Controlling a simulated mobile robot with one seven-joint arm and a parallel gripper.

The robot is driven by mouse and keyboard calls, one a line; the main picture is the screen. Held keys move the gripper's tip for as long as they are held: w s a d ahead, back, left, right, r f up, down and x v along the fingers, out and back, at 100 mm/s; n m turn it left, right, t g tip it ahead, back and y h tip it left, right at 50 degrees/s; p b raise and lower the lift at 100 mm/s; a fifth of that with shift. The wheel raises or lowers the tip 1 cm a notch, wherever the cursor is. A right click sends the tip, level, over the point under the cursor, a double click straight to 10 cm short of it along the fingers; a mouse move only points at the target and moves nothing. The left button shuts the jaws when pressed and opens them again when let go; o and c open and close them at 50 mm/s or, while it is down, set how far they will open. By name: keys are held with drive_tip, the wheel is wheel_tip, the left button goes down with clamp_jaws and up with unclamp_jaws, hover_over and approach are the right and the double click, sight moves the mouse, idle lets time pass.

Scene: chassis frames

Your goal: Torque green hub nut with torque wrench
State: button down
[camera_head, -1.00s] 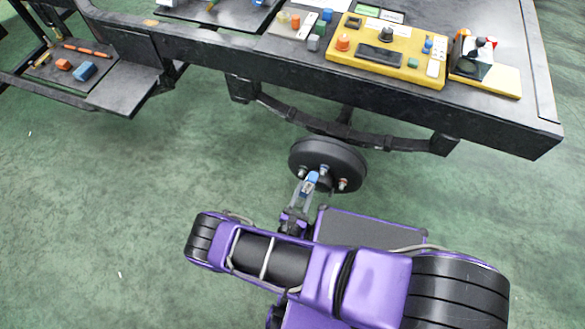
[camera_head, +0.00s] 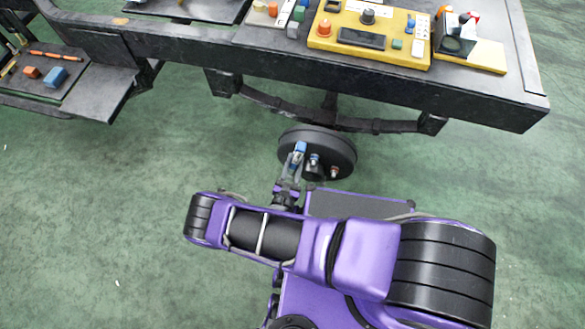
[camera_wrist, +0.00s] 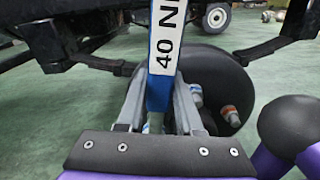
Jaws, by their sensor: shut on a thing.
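The torque wrench (camera_wrist: 165,45) is blue with a white label reading "40 N", cut off at the top of the wrist view. My gripper (camera_wrist: 158,95) is shut on it. In the head view a short blue part of the wrench (camera_head: 300,147) shows above my gripper (camera_head: 293,167), in front of the left side of the dark round hub (camera_head: 340,145). The hub also fills the middle of the wrist view (camera_wrist: 232,75). A blue-marked nut (camera_head: 314,159) and a red-marked nut (camera_head: 335,172) show on its face. No green nut shows; the hub's left part is hidden by gripper and wrench.
The black chassis frame (camera_head: 470,105) and a leaf spring (camera_head: 375,125) lie above the hub. A yellow panel (camera_head: 325,45) sits on top at the right. A side shelf (camera_head: 95,90) with small parts is at the left. The green floor is clear.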

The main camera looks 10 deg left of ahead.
drive_tip(key=shift+w+a+f, duration=0.1)
drive_tip(key=shift+w+a, duration=0.2)
drive_tip(key=w+a+f+n+b, duration=0.1)
drive_tip(key=a+n+b, duration=0.1)
drive_tip(key=a+n, duration=0.5)
drive_tip(key=shift+w+a+n, duration=0.15)
drive_tip(key=shift+a+n, duration=0.15)
drive_tip(key=shift+n, duration=0.2)
drive_tip(key=shift+w, duration=0.95)
idle(2.5)
drive_tip(key=shift+d, duration=0.1)
drive_tip(key=d+m+p, duration=0.1)
drive_tip(key=d+r+m+p, duration=0.1)
drive_tip(key=shift+s+d+m, duration=0.15)
drive_tip(key=shift+d+m, duration=0.15)
drive_tip(key=shift+m, duration=0.1)
idle(0.4)
